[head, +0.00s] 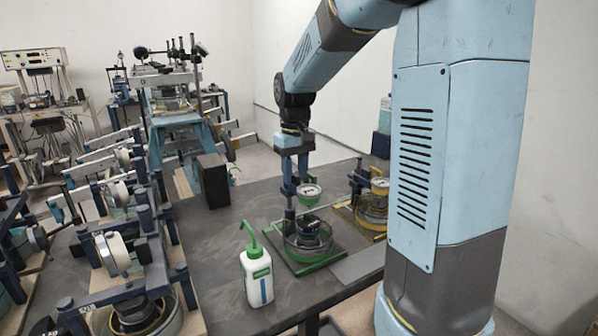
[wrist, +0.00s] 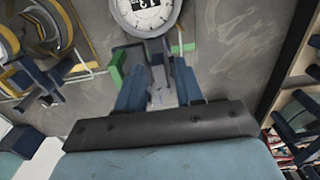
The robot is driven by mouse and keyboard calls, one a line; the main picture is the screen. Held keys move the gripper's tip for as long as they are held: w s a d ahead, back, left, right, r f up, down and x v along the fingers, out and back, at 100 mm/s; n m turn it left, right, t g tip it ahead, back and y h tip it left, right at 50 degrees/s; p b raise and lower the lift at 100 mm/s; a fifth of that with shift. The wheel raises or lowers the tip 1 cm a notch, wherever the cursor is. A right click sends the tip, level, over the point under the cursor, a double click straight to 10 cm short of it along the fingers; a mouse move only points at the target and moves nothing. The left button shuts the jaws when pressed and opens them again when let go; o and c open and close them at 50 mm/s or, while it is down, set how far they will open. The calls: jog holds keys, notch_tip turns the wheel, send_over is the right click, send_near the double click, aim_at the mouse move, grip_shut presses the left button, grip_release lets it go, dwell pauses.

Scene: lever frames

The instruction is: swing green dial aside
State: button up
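The green dial (head: 308,190), a round white gauge with a green rim, stands above a device with a glass dish and a green frame (head: 305,262) on the dark table. In the wrist view a white dial face (wrist: 145,12) is cut by the top edge, just beyond my fingertips. My gripper (head: 289,190) points down beside the dial, on its left in the head view. In the wrist view my gripper (wrist: 158,80) has its two blue fingers apart. A grey part shows between them; I cannot tell whether they touch it.
A similar device with a yellow dial (head: 380,185) stands to the right, close by. A white bottle with a green spout (head: 257,275) stands at the front left, and a black block (head: 213,181) at the table's left edge. More lever frames (head: 130,250) crowd the left.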

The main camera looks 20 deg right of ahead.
grip_shut()
dwell(0.3)
